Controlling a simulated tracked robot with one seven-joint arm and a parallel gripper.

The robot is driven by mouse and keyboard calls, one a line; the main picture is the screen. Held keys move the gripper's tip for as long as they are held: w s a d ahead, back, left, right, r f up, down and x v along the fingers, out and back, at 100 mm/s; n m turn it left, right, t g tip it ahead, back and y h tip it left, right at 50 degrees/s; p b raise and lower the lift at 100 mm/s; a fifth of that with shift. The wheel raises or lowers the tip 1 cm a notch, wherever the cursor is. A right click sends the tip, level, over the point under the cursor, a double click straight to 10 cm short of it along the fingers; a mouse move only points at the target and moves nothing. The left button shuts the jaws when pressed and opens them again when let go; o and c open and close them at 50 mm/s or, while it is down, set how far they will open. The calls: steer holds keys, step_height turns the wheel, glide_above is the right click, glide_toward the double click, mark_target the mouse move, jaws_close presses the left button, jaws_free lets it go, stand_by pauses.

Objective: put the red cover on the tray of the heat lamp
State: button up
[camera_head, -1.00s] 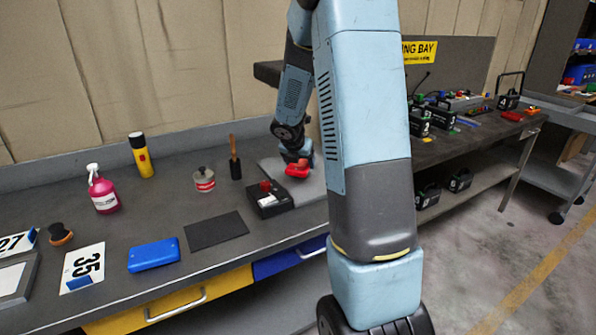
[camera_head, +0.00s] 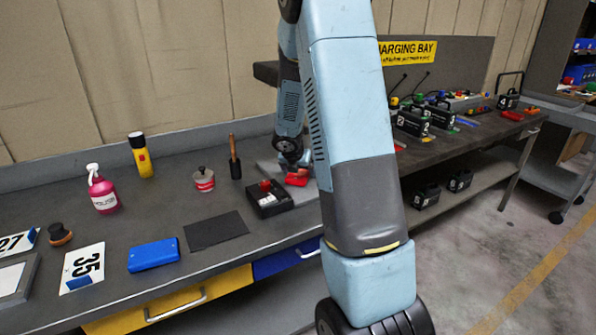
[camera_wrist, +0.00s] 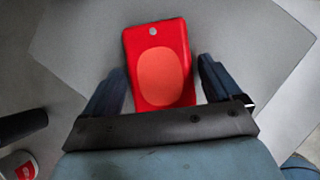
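The red cover (camera_head: 297,179) is a flat rounded piece near the bench's back right. In the wrist view the red cover (camera_wrist: 158,38) has a paler oval and a small hole at its far end. It appears to lie on the grey plate (camera_head: 268,167), which looks like the heat lamp's tray under a dark hood (camera_head: 266,72). The grey plate (camera_wrist: 75,45) also fills much of the wrist view. My gripper (camera_wrist: 162,66) is open, one finger on each side of the cover, with narrow gaps. My arm hides part of the plate and hood.
A black box with a red knob (camera_head: 268,198) stands just in front of the plate. A dark mat (camera_head: 215,230) and a blue case (camera_head: 153,255) lie nearer the front edge.

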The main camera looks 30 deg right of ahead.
steer(key=shift+o, duration=0.7)
steer(key=shift+r, duration=0.2)
steer(key=s+a+r+m, duration=0.4)
steer(key=s+r, duration=0.2)
steer(key=r, duration=0.2)
steer(key=s+a+r+m, duration=0.35)
steer(key=s+r, duration=0.25)
steer(key=r, duration=0.3)
steer(key=s+a+r+m+y, duration=0.2)
steer(key=s+a+m, duration=0.3)
steer(key=s+m, duration=0.5)
steer(key=s+a+r+m+y, duration=0.2)
steer(key=s+a+r+m, duration=0.3)
steer(key=s+m, duration=0.4)
steer(key=s, duration=0.3)
steer(key=shift+s+a+m+t+y, duration=0.15)
steer(key=shift+a+m+t+y, duration=0.15)
steer(key=shift+m+t, duration=0.1)
